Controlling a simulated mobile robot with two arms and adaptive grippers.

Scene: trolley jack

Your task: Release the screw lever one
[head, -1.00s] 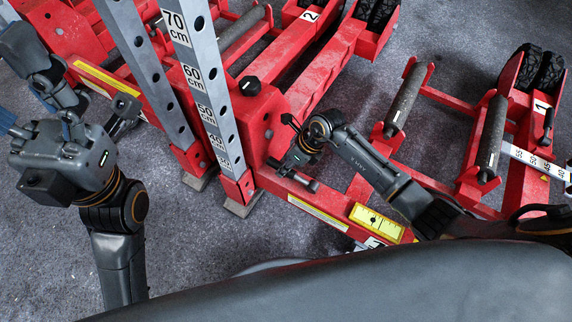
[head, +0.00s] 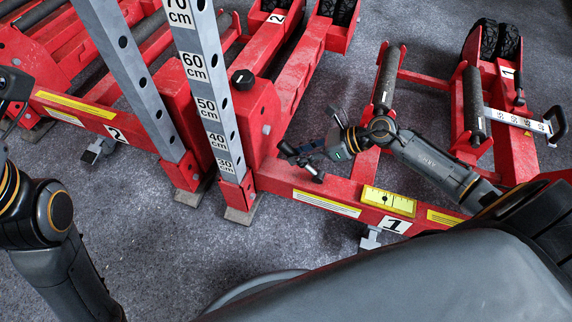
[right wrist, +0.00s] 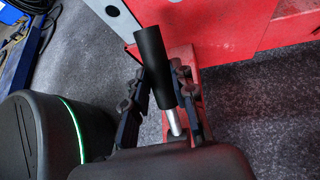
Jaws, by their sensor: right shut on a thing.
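The screw lever (right wrist: 153,66) shows in the right wrist view as a black cylindrical grip on a short silver rod. My right gripper (right wrist: 160,92) has a finger on each side of this grip and is shut on it.
Two grey hole-marked uprights (head: 203,90) stand close together left of my right gripper. A yellow gauge plate (head: 389,201) and the number 1 label (head: 395,225) are on the front beam. Trolley jack two (head: 120,125) lies to the left. Bare grey floor (head: 150,240) is in front.

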